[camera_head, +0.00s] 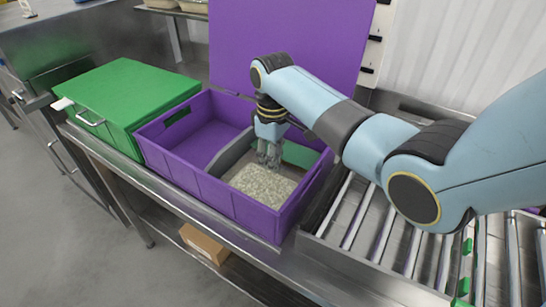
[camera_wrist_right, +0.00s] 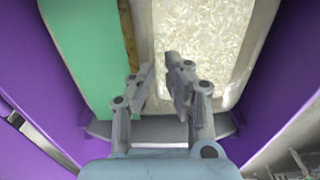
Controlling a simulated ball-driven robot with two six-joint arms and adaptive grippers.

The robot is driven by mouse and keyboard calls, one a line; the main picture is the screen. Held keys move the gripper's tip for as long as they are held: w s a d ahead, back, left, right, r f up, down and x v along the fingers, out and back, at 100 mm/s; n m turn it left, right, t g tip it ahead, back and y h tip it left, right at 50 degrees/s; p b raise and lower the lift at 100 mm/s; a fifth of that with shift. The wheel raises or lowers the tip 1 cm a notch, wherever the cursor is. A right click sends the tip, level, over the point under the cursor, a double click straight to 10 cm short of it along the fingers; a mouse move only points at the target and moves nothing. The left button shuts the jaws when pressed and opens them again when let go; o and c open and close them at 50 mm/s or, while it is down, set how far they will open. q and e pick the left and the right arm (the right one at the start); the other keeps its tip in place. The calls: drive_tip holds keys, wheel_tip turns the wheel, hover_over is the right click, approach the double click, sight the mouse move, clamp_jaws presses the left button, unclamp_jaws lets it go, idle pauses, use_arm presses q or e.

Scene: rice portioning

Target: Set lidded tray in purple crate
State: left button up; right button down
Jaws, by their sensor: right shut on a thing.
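The tray of white rice (camera_head: 262,186) lies inside the right part of the purple crate (camera_head: 212,198). Its pale rim and rice (camera_wrist_right: 205,45) fill the upper middle of the right wrist view. I cannot tell whether a clear lid covers the rice. My right gripper (camera_head: 268,160) reaches down into the crate from above. In the right wrist view its fingers (camera_wrist_right: 160,75) are closed on the tray's pale edge. Whether the tray rests on the crate floor is hidden. My left gripper is not in view.
A green flat piece (camera_head: 302,154) lies beside the tray, also in the crate. A closed green box (camera_head: 125,95) stands left; a roller conveyor (camera_head: 385,235) runs right. A purple panel (camera_head: 290,35) stands behind.

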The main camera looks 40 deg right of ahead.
drive_tip(key=shift+f+p, duration=0.5)
drive_tip(key=shift+p, duration=0.05)
idle(1.0)
drive_tip(key=c, duration=1.3)
unclamp_jaws()
drive_tip(key=shift+o, duration=0.6)
drive_tip(key=o, duration=0.4)
drive_tip(key=shift+r+p, duration=0.3)
drive_tip(key=shift+r, duration=3.7)
